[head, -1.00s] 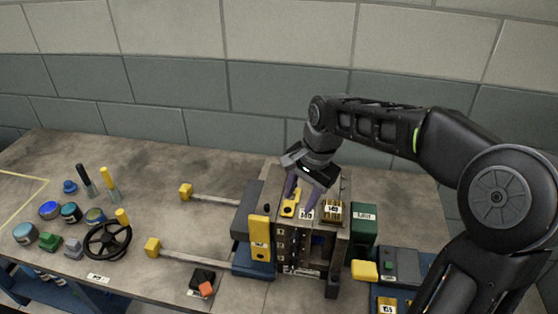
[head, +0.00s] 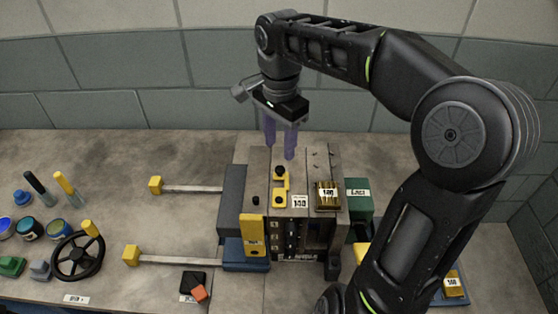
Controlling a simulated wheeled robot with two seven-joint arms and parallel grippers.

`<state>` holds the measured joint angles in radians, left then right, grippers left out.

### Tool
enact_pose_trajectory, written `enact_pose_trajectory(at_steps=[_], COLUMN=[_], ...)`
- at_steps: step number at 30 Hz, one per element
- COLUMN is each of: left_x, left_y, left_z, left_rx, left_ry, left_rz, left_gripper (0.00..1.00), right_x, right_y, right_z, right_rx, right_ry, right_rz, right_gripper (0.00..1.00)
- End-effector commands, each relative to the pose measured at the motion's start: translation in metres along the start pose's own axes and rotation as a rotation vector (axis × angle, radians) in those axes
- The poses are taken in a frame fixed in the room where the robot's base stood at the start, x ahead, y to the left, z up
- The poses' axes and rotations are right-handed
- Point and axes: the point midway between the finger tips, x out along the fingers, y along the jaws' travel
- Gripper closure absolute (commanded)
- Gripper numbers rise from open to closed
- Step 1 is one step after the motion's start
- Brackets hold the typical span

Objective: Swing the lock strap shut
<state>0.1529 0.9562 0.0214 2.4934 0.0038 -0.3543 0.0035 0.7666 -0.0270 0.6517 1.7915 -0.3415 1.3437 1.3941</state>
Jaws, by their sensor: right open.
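The lock strap (head: 281,187) is a short yellow bar with a black knob at its far end, on top of the steel mould block (head: 296,232). It lies roughly front to back, beside a tag reading 140. A small black pin (head: 256,201) stands to its left on the neighbouring plate, apart from the strap. My right gripper (head: 280,152) is open and empty, its two purple fingers pointing down above and behind the strap's knob end. It appears clear of the strap. My left gripper is not in view.
A yellow upright plate (head: 254,236) is on the mould's front left. Two rails with yellow end blocks (head: 155,185) run left from it. A black handwheel (head: 77,256) and several small pots stand further left. A green block (head: 358,200) is at right. The table behind the rails is clear.

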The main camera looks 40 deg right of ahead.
Motion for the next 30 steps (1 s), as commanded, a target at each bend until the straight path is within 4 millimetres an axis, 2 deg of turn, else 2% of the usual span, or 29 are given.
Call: enact_pose_trajectory(at_steps=[9, 13, 23, 30], left_x=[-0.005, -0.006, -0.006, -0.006], left_y=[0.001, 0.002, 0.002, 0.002], left_z=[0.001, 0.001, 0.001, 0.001], left_rx=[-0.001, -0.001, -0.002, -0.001], left_ry=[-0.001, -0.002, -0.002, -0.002], left_rz=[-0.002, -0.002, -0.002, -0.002], left_gripper=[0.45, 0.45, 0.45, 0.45], right_x=[0.047, 0.062, 0.067, 0.067], right_y=[0.001, 0.001, 0.0, 0.0], right_z=[0.001, 0.0, 0.001, 0.001], right_rx=[0.0, 0.0, -0.001, -0.001], right_ry=[-0.002, -0.002, 0.0, 0.0], right_rz=[0.004, 0.003, 0.0, 0.0], right_gripper=[0.56, 0.56, 0.56, 0.74])
